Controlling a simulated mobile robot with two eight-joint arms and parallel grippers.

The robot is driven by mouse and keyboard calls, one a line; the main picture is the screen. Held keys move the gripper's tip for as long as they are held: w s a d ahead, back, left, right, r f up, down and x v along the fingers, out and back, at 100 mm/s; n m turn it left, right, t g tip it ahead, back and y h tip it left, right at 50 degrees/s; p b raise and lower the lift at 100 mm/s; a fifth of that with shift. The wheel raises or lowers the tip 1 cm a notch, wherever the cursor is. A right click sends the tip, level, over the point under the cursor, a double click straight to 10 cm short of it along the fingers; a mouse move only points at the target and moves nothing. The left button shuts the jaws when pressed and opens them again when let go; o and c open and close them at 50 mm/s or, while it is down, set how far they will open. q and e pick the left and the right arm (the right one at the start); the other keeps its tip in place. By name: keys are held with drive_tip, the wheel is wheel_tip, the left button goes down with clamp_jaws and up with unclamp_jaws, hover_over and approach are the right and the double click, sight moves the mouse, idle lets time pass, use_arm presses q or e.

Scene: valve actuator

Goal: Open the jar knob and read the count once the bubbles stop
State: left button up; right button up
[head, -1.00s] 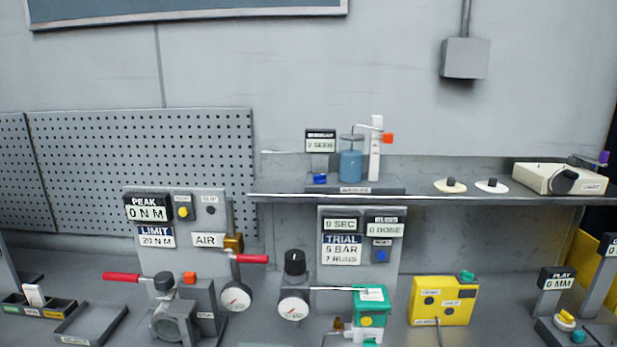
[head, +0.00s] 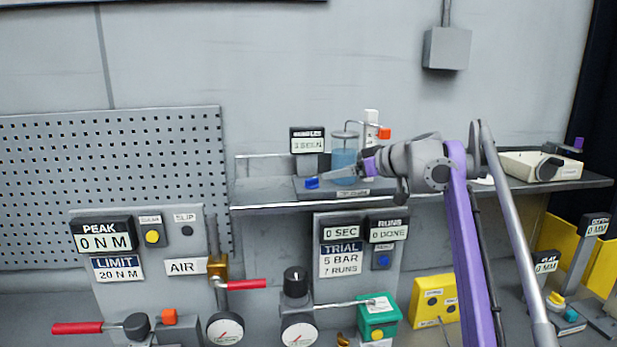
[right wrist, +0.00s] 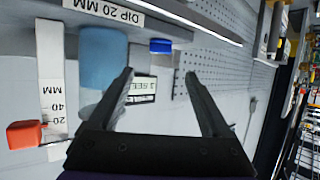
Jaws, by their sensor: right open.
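The jar (head: 344,158) of blue liquid stands on the shelf, partly hidden behind my right gripper. A blue knob (head: 311,183) sits at the front of its base, left of the jar. An orange knob (head: 384,133) is on the white scale tube (head: 371,118) behind. My right gripper (head: 326,175) is open and points left across the jar's front. In the right wrist view, upside down, the blue knob (right wrist: 160,46) lies beyond the open fingertips (right wrist: 159,74), apart from them. My left gripper is out of view.
The shelf edge (head: 270,208) runs below the jar. A beige box (head: 540,166) stands at the shelf's right end. Below are a trial panel (head: 341,258), a green box (head: 377,315), a yellow box (head: 435,297) and red-handled levers. Pegboard (head: 120,170) covers the left wall.

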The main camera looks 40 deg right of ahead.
sight(313, 179)
drive_tip(key=x, duration=1)
drive_tip(key=shift+s+f, duration=0.15)
drive_tip(key=shift+a, duration=0.1)
clamp_jaws()
